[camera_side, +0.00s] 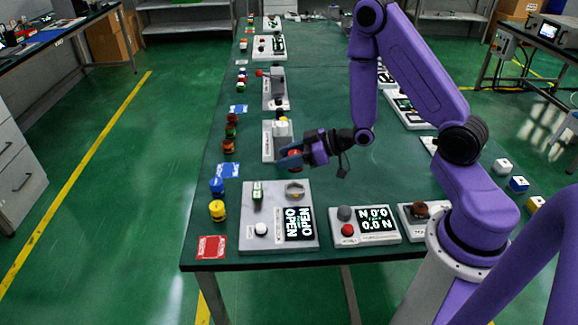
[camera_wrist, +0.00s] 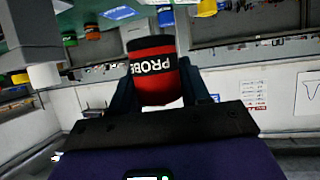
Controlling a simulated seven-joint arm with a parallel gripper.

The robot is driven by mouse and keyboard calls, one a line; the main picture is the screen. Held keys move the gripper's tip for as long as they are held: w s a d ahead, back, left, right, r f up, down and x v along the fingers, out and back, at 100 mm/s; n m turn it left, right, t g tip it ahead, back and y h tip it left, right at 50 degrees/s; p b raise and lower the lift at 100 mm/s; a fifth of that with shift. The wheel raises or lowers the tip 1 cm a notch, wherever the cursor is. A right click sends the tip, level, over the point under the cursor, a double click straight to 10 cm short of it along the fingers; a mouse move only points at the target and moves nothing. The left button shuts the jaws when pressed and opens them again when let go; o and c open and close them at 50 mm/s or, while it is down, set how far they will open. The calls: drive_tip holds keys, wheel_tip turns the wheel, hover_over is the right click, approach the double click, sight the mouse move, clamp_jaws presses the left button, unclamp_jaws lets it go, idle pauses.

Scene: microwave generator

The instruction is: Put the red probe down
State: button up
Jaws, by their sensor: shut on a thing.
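The red probe (camera_wrist: 153,72), a short cylinder with a black band lettered PROBE, sits between the two dark fingers of my gripper (camera_wrist: 160,92) in the wrist view. My gripper (camera_side: 291,158) is shut on it. In the side view the red probe (camera_side: 295,154) shows as a small red patch, partly hidden by a finger. It is held near the front of a white-and-grey device (camera_side: 281,130). I cannot tell whether it touches that device.
A grey box with an OPEN display (camera_side: 279,222) stands on the near table, beside a panel with a numeric display (camera_side: 365,225). Blue and yellow cylinders (camera_side: 217,210), a blue mat (camera_side: 228,170) and several coloured pieces line the left edge. The green table's middle is mostly clear.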

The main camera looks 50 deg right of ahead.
drive_tip(key=shift+r, duration=0.65)
drive_tip(key=a+m+h, duration=0.2)
drive_tip(key=a, duration=0.9)
drive_tip(key=s+a+r+m+t+h, duration=0.1)
drive_tip(key=s+a+m+t+h, duration=0.15)
drive_tip(key=s+a, duration=0.6)
drive_tip(key=shift+g, duration=0.25)
drive_tip(key=w+a+f, duration=0.2)
drive_tip(key=w+f, duration=0.1)
drive_tip(key=w, duration=0.1)
drive_tip(key=w+a+f, duration=0.2)
drive_tip(key=w, duration=0.2)
drive_tip(key=w+a+f, duration=0.2)
drive_tip(key=w+f, duration=0.1)
drive_tip(key=w, duration=0.1)
drive_tip(key=shift+a+f, duration=0.1)
drive_tip(key=shift+f, duration=0.2)
drive_tip(key=shift+w+a+f, duration=0.25)
drive_tip(key=shift+w+f, duration=0.25)
drive_tip(key=shift+f, duration=1.65)
